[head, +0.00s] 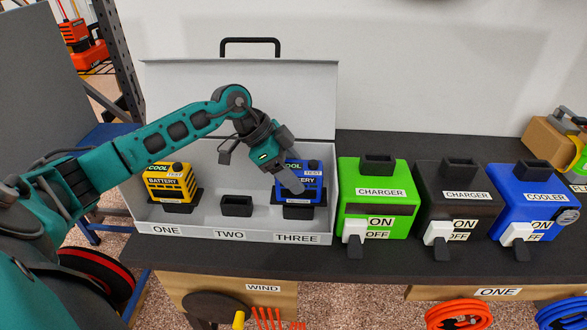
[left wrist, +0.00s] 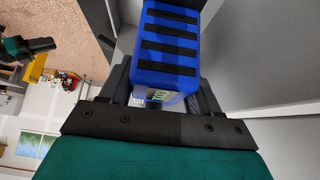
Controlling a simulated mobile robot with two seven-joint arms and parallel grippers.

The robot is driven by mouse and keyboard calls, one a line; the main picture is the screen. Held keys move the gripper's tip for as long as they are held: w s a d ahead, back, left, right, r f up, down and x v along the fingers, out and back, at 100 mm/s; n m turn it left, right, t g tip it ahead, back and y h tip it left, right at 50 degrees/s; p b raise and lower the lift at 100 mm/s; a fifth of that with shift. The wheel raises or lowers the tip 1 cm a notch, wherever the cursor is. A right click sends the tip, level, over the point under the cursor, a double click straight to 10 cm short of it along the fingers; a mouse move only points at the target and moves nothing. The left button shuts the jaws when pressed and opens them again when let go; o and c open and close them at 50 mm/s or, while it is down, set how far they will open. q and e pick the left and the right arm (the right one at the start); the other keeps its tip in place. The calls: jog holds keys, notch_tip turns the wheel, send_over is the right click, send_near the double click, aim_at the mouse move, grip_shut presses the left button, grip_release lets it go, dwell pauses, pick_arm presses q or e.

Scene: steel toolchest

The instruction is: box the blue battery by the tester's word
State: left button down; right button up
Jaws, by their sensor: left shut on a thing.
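The blue battery (head: 308,179) is at the place marked THREE in the open grey case (head: 190,232), above or in its dark holder (head: 298,212); I cannot tell if it is seated. Its face reads COOL beside TEST. My left gripper (head: 294,186) is shut on the blue battery, covering part of its left side. In the left wrist view the battery (left wrist: 170,48) shows its ribbed blue side between the fingers. A yellow battery (head: 170,184), also reading COOL, sits at ONE. The holder at TWO (head: 236,207) is empty. My right gripper is not in view.
Right of the case stand a green charger (head: 376,181), a black charger (head: 459,185) and a blue cooler (head: 535,188), each with an ON/OFF switch in front and an empty-looking top socket. The case lid (head: 240,90) stands open behind. A clear dark bench strip runs in front.

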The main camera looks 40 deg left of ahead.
pick_arm(q)
jog(key=shift+f+b, duration=0.3)
jog(key=shift+f, duration=0.6)
jog(key=c, duration=0.5)
grip_release()
jog(key=o, duration=0.3)
jog(key=shift+o, duration=0.2)
jog(key=shift+f, duration=0.15)
jog(key=v, duration=1.3)
